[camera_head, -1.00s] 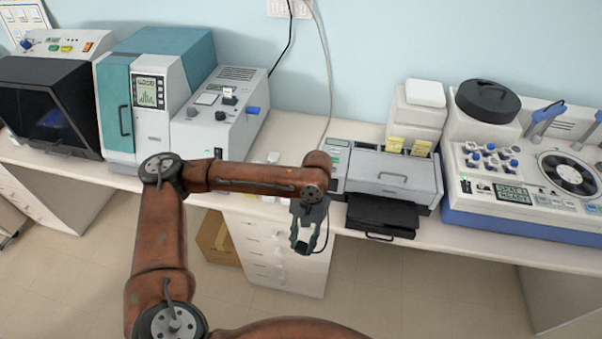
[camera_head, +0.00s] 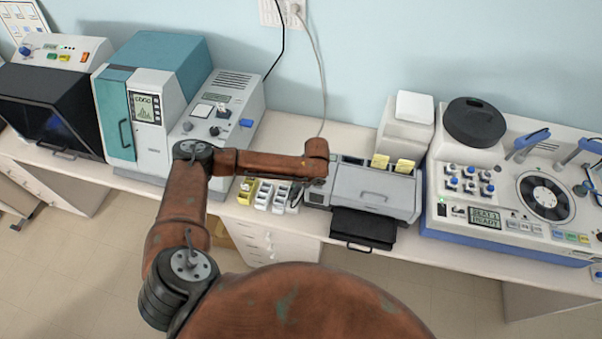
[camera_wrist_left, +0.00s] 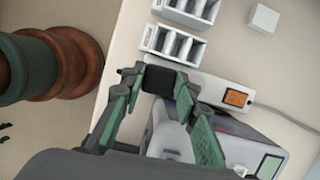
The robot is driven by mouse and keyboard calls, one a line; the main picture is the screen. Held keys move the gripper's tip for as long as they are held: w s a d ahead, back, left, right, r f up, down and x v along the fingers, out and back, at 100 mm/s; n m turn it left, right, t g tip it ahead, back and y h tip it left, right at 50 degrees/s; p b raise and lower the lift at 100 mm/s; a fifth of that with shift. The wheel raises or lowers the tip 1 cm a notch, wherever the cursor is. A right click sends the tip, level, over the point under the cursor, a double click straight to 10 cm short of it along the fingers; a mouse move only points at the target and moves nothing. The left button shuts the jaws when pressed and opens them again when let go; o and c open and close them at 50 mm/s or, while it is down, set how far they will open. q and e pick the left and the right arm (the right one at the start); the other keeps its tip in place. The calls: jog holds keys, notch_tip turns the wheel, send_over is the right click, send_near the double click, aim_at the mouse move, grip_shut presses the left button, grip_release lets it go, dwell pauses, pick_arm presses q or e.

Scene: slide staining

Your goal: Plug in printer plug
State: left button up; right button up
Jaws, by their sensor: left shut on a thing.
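My left gripper (camera_wrist_left: 158,84) has green-and-grey fingers closed on a small black block, which looks like the printer plug (camera_wrist_left: 158,78). In the left wrist view it is beside the near end of a white power strip (camera_wrist_left: 208,90) with an orange switch. I cannot tell whether the plug touches the strip, and its prongs and the sockets are not clear. In the head view my left wrist hides most of the gripper and the strip. The grey printer-like machine (camera_head: 372,187) with a black front tray stands just right of the wrist. My right gripper is not in view.
White slotted racks (camera_wrist_left: 173,45) and a yellow one (camera_head: 246,191) stand close to the gripper at the counter's front. A small white block (camera_wrist_left: 263,17) lies nearby. A grey cord (camera_head: 322,75) runs up to the wall outlet (camera_head: 283,12). A grey-teal machine (camera_head: 165,62) stands left.

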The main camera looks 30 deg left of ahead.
pick_arm(q)
jog(key=shift+w+a+m, duration=0.15)
jog(key=shift+a+m, duration=0.15)
jog(key=shift+d, duration=0.1)
jog(key=shift+w+d, duration=0.2)
jog(key=shift+f+b, duration=0.7)
jog(key=shift+b, duration=0.1)
notch_tip(320, 180, down, 4)
jog(key=b, duration=0.4)
jog(key=shift+a+f+b, duration=0.1)
jog(key=shift+f+b, duration=0.05)
jog(key=shift+b, duration=0.2)
